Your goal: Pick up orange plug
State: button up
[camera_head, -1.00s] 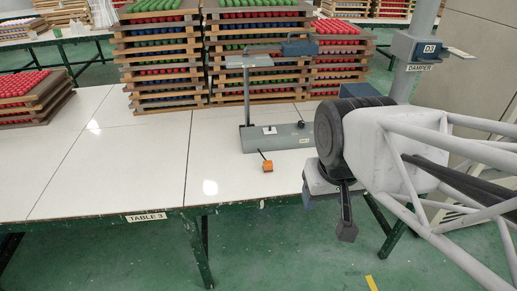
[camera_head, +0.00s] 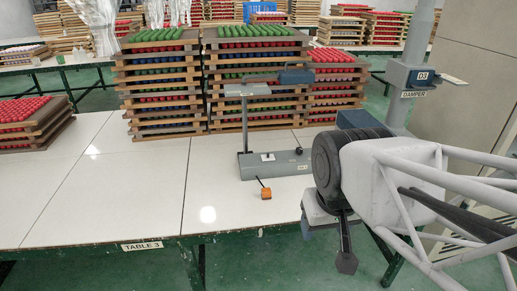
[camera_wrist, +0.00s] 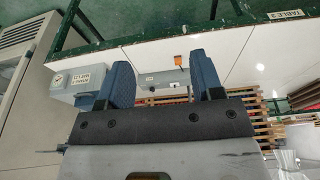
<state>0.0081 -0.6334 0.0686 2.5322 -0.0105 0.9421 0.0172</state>
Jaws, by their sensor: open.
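The small orange plug (camera_head: 266,193) lies on the white table top near its front edge, in front of a grey stand. A short dark cord runs from it toward the stand. It also shows in the wrist view (camera_wrist: 178,60), past and between my fingers. My gripper (camera_wrist: 165,75) has two blue padded fingers, which are apart with nothing between them. In the head view my gripper (camera_head: 345,262) is at the right, beyond the table's front edge and apart from the plug. Its fingers are mostly hidden there.
The grey stand (camera_head: 275,165) with an upright post stands just behind the plug. Tall stacks of wooden trays (camera_head: 160,90) with coloured pieces fill the table's back. A grey post with a damper box (camera_head: 412,78) stands at the right. The table's left front (camera_head: 110,190) is clear.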

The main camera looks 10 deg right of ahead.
jog(key=shift+o, duration=0.2)
jog(key=n+g, duration=0.3)
jog(key=n, duration=1.5)
send_over(267, 189)
jog(key=f, duration=2.5)
jog(key=shift+s+f, duration=0.15)
jog(key=shift+s, duration=0.2)
jog(key=shift+w+f, duration=0.25)
jog(key=shift+f, duration=0.1)
jog(key=shift+f, duration=1.3)
